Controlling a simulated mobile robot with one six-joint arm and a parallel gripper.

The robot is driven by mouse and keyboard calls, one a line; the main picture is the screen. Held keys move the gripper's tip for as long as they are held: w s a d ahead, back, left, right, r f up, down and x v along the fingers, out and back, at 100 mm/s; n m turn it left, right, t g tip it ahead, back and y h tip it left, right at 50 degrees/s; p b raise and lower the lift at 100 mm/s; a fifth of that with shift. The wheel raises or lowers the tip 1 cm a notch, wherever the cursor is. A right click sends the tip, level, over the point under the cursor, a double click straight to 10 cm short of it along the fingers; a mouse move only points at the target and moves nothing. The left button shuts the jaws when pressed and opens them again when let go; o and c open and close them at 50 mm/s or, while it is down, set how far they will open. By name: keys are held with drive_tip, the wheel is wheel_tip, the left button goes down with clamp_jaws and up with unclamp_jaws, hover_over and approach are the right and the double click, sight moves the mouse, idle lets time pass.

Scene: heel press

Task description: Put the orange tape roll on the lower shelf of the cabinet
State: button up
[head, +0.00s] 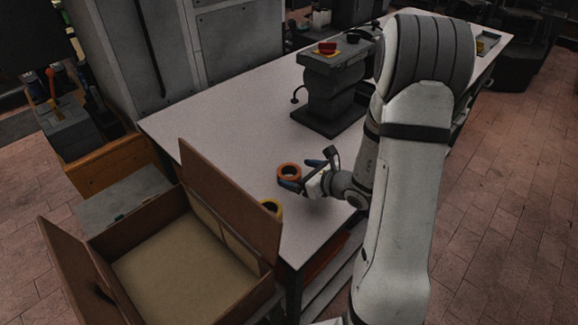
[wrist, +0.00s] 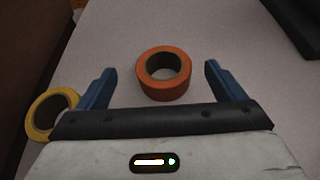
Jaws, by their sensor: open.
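The orange tape roll (head: 289,171) lies flat on the white table, its hole facing up. In the wrist view the orange roll (wrist: 164,75) sits between and just ahead of my two blue fingers, with bare table on both sides of it. My gripper (head: 305,171) is open and low over the table, beside the roll; in the wrist view the open gripper (wrist: 158,84) holds nothing. I cannot pick out the cabinet's lower shelf for certain in these views.
A yellow tape roll (wrist: 52,113) lies left of my left finger. An open cardboard box (head: 215,212) stands at the table's near left edge, its flap rising close by. A dark press (head: 335,85) with a red knob stands farther back. The white table (head: 225,130) is clear at back left.

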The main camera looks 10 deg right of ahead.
sight(284, 170)
drive_tip(key=shift+x, duration=0.9)
drive_tip(key=shift+f+p+x, duration=0.15)
drive_tip(key=shift+p+x, duration=0.45)
drive_tip(key=shift+x, duration=0.7)
drive_tip(key=shift+f+p+x, duration=0.2)
drive_tip(key=shift+p+x, duration=0.4)
drive_tip(key=shift+x, duration=0.7)
drive_tip(key=shift+s+d, duration=0.1)
drive_tip(key=shift+d, duration=0.15)
drive_tip(key=shift+c, duration=0.6)
drive_tip(key=c, duration=1)
